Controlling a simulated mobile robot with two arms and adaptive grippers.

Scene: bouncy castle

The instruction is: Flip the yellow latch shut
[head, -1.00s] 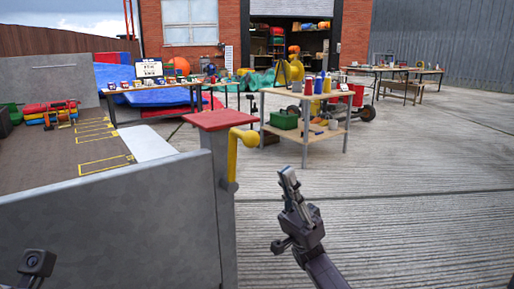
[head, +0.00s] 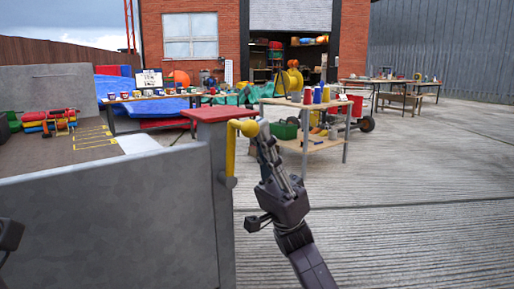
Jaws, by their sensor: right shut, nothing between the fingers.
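The yellow latch (head: 231,150) is a bent bar with a rounded knob at its upper end.
Behind the panel is a flat bed with yellow floor markings (head: 95,138) and stacked coloured items. A wooden two-level table (head: 285,102) with bottles and a green crate (head: 284,130) stands beyond my right gripper. Open concrete lies to the right.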

